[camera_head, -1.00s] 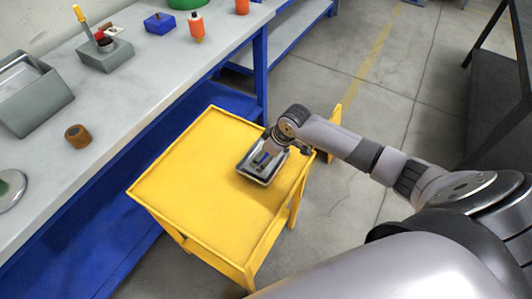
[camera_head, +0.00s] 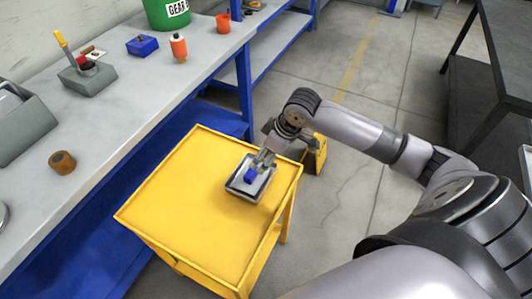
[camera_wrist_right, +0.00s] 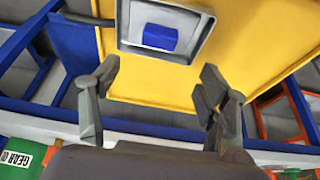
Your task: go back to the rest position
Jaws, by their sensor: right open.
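My right gripper (camera_head: 265,158) is above the yellow cart, over the far side of a small grey tray (camera_head: 238,193). The right wrist view shows its two fingers wide apart with nothing between them (camera_wrist_right: 157,85). The tray rests on the cart top, and its rim also shows at the top of the right wrist view (camera_wrist_right: 203,38). A blue block (camera_head: 250,176) lies inside the tray, apart from the fingers; it also shows in the right wrist view (camera_wrist_right: 160,38). My left gripper is in neither view.
The yellow cart (camera_head: 185,210) has a bare top left of the tray. A long workbench (camera_head: 120,105) with blue legs stands at left, holding a blue box (camera_head: 142,45), an orange-and-grey part (camera_head: 179,48), a brown cylinder (camera_head: 62,162) and a green bin (camera_head: 165,12). A dark table (camera_head: 490,90) stands at right.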

